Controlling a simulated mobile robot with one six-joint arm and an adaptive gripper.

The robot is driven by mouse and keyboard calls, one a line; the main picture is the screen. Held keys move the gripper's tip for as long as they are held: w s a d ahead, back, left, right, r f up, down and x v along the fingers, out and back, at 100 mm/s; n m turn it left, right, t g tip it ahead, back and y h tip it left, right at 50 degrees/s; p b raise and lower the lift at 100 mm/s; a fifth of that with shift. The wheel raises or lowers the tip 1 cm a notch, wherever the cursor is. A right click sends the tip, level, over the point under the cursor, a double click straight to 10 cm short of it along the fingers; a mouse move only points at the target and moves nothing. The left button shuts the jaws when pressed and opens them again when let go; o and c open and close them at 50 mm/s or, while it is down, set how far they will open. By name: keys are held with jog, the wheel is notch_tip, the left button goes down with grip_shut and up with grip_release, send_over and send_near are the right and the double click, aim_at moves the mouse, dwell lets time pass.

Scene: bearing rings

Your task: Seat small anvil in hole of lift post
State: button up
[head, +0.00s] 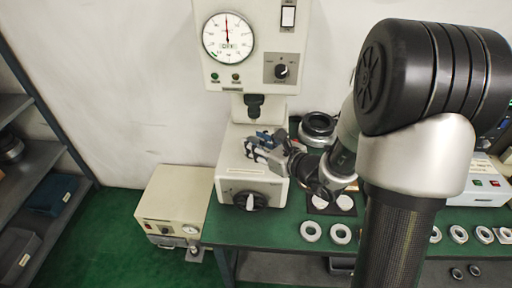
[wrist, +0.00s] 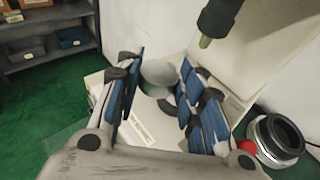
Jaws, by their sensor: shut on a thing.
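My gripper (head: 262,143) is over the base of the hardness tester (head: 250,182), just below its dark indenter (head: 254,105). In the wrist view its blue-padded fingers (wrist: 157,90) are shut on the small anvil (wrist: 158,72), which shows as a pale grey round disc between them. A dark curved edge shows just below the disc. I cannot tell whether it belongs to the lift post. The post and its hole cannot be made out, and I cannot tell whether the anvil touches them. In the head view the fingers hide the anvil.
The indenter (wrist: 220,22) hangs close above right of the fingers in the wrist view. A dark-rimmed metal ring (head: 318,127) stands right of the tester. Pale rings (head: 311,231) line the green table's front. A beige box (head: 170,205) stands left, beside shelves (head: 40,165).

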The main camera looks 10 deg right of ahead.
jog(key=shift+w+d+f+b, duration=0.15)
jog(key=shift+w+d+f, duration=0.2)
jog(key=shift+w, duration=0.85)
jog(key=shift+w+d+f+b, duration=0.15)
jog(key=shift+w+d+f, duration=0.2)
jog(key=shift+w, duration=0.8)
jog(key=shift+w+d+f+b, duration=0.15)
jog(key=shift+w+d+f, duration=0.2)
jog(key=shift+w, duration=0.85)
jog(key=shift+r, duration=0.1)
jog(key=shift+s+d+b, duration=0.1)
jog(key=shift+b, duration=0.3)
jog(key=shift+f+b, duration=1.65)
jog(key=shift+b, duration=0.05)
jog(key=o, duration=1.4)
